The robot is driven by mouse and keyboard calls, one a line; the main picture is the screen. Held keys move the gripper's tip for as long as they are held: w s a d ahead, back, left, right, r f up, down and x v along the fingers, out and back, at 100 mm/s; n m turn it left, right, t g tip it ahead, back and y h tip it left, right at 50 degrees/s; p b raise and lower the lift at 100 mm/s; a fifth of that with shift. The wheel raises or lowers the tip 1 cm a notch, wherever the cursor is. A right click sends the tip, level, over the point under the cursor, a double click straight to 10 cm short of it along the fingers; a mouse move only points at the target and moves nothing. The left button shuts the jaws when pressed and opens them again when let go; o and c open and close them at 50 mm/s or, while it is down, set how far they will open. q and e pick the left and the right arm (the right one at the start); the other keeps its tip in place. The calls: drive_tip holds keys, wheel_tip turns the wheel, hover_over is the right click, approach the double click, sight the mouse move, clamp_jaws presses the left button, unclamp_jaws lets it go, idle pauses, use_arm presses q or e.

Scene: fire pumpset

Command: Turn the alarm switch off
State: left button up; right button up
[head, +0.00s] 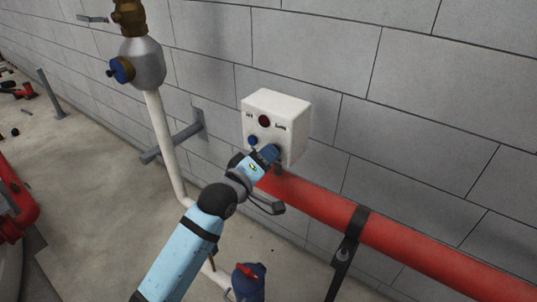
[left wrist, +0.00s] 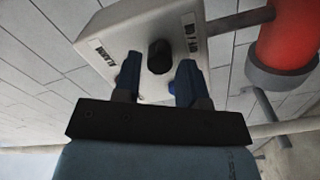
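My left gripper (head: 270,153) is at the lower right of that front and hides the switch there in the head view. In the left wrist view, a black switch knob (left wrist: 160,54) shows on the white face. The left gripper's two fingers stand apart, one on each side of the knob, with visible gaps. Contact with the knob cannot be seen. My right gripper is not in view.
A thick red pipe (head: 310,199) runs along the wall just below the box, held by a dark bracket (head: 350,235). A white vertical pipe (head: 161,135) with a valve stands left of it. A blue fitting (head: 248,280) with a red handle is below.

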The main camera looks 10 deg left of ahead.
use_arm(q)
drive_tip(key=shift+w+d, duration=0.3)
drive_tip(key=shift+w, duration=0.3)
clamp_jaws()
